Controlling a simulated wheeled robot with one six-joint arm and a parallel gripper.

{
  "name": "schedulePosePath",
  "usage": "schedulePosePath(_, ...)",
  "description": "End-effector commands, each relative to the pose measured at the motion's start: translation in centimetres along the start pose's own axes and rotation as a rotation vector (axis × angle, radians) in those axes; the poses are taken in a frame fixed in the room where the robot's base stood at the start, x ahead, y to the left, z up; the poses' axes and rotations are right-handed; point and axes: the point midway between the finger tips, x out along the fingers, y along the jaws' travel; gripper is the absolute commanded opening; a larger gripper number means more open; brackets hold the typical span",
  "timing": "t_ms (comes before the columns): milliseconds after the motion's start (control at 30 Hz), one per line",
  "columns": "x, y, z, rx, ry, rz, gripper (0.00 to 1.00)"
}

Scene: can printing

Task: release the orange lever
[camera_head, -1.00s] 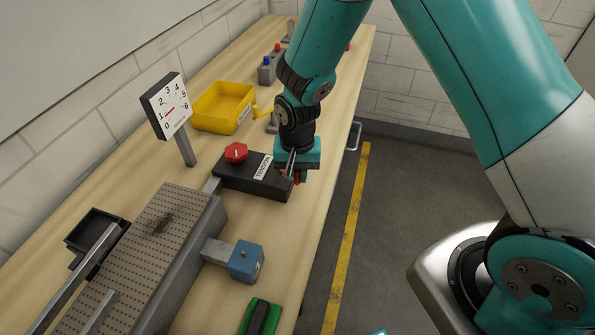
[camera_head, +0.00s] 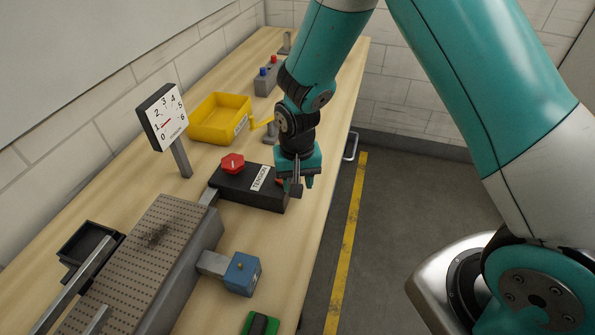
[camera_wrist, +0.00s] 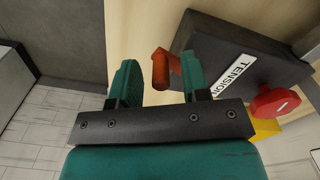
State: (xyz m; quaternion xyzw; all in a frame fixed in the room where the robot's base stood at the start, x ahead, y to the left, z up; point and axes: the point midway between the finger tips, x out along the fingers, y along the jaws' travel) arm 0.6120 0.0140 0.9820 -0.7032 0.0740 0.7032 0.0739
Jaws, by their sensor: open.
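The orange lever (camera_wrist: 160,70) sticks out from the side of the black TENSION box (camera_wrist: 240,62) in the wrist view. My gripper (camera_wrist: 158,76) is open, with one teal finger on each side of the lever's end. The lever lies nearer the right finger; I cannot tell whether they touch. In the head view my gripper (camera_head: 297,184) is at the right end of the TENSION box (camera_head: 236,189), and only a little of the lever (camera_head: 280,181) shows behind the fingers.
A red knob (camera_head: 232,163) sits on the box. A dial gauge (camera_head: 164,116) on a post stands to its left, its needle near 1. A yellow bin (camera_head: 218,118) stands behind. A perforated grey bed (camera_head: 150,250) and blue block (camera_head: 243,274) are in front.

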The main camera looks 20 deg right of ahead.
Motion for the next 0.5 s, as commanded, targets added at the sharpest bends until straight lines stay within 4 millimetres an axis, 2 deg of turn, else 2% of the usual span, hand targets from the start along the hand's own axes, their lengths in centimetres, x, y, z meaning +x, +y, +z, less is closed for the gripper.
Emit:
schedulePosePath(167,-1.7,-0.1,-0.1,0.000,0.004,-0.003,0.42)
schedulePosePath(500,-10.1,-0.1,-0.1,0.000,0.008,-0.005,0.42)
